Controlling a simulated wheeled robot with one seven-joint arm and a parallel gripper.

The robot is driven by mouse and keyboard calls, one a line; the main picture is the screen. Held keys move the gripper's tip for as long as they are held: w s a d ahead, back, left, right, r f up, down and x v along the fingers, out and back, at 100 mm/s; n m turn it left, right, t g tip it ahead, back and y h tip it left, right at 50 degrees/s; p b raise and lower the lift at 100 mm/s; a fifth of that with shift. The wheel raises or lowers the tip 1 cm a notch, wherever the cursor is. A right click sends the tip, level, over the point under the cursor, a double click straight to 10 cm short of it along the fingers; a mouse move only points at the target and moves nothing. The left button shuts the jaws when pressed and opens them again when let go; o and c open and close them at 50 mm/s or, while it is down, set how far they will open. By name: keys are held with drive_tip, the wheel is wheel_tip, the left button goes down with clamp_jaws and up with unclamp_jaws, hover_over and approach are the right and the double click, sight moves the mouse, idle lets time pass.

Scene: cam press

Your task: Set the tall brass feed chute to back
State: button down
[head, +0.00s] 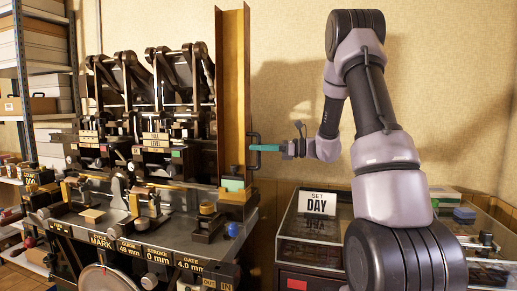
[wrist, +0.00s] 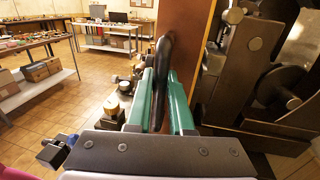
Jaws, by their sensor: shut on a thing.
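The tall brass feed chute (head: 232,95) stands upright at the right end of the press in the head view. A dark handle (head: 254,150) sticks out from its right side. My gripper (head: 256,148) reaches in from the right with its teal fingers at the handle. In the wrist view my gripper (wrist: 169,100) has its two green fingers on either side of the black handle (wrist: 162,75), shut on it. The chute's brown side (wrist: 187,45) rises just behind the handle. The chute's foot is partly hidden by parts of the press.
The press (head: 150,140) with its dark levers fills the left of the head view. A glass-topped case (head: 300,235) with a "SET DAY" sign (head: 317,203) stands below my arm. A shelf rack (head: 25,80) is at far left. The wrist view shows open tiled floor (wrist: 60,115) beyond.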

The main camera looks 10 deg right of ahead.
idle(0.4)
drive_tip(key=w+d, duration=0.4)
drive_tip(key=w, duration=0.4)
drive_tip(key=shift+d+r, duration=0.15)
drive_tip(key=shift+d, duration=0.25)
drive_tip(key=c, duration=0.8)
unclamp_jaws()
drive_tip(key=shift+w+d, duration=0.1)
drive_tip(key=shift+w, duration=0.1)
drive_tip(key=shift+s, duration=0.1)
drive_tip(key=v, duration=1)
drive_tip(key=shift+d, duration=0.3)
drive_tip(key=shift+s, duration=0.1)
